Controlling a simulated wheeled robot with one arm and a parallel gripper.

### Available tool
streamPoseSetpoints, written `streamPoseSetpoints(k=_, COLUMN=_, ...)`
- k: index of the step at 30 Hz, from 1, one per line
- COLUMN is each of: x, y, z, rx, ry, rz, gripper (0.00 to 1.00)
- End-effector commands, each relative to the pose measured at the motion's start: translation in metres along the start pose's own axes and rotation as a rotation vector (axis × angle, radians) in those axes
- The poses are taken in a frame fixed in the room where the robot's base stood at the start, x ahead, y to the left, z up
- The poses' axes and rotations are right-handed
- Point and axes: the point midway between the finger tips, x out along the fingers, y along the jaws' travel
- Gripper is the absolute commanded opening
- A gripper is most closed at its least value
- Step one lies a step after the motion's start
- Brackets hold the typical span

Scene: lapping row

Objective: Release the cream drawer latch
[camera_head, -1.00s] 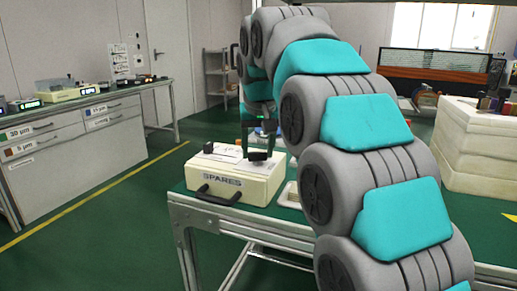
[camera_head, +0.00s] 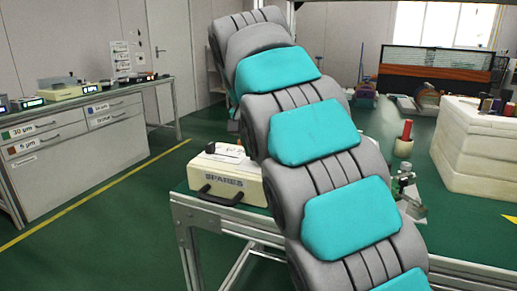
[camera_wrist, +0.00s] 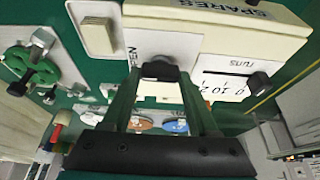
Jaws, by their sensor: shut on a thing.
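The cream box (camera_head: 225,188) labelled SPARES stands on the bench in the head view, with a dark handle on its front. My arm covers its right part and hides my gripper there. In the wrist view the cream box (camera_wrist: 270,28) fills the upper right. A white plate (camera_wrist: 185,46) on it carries a partly hidden word, seemingly OPEN, beside a black latch knob (camera_wrist: 160,70). My gripper (camera_wrist: 158,80) has its green fingers on either side of this knob and is shut on it.
A red-topped piece (camera_head: 404,140) and a stack of cream blocks (camera_head: 475,145) stand right of my arm.

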Motion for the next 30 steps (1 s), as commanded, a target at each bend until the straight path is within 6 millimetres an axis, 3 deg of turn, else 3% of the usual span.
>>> streamPoseSetpoints(k=9, x=-0.001, y=0.0, z=-0.001, rx=0.002, ry=0.002, rz=-0.001, gripper=0.04)
streamPoseSetpoints(k=10, x=-0.001, y=0.0, z=-0.001, rx=0.002, ry=0.002, rz=-0.001, gripper=0.62)
streamPoseSetpoints(k=17, x=-0.001, y=0.0, z=0.0, rx=0.001, ry=0.001, rz=-0.001, gripper=0.88)
streamPoseSetpoints(k=30, x=-0.011, y=0.005, z=-0.001, rx=0.001, ry=0.001, rz=-0.001, gripper=0.9)
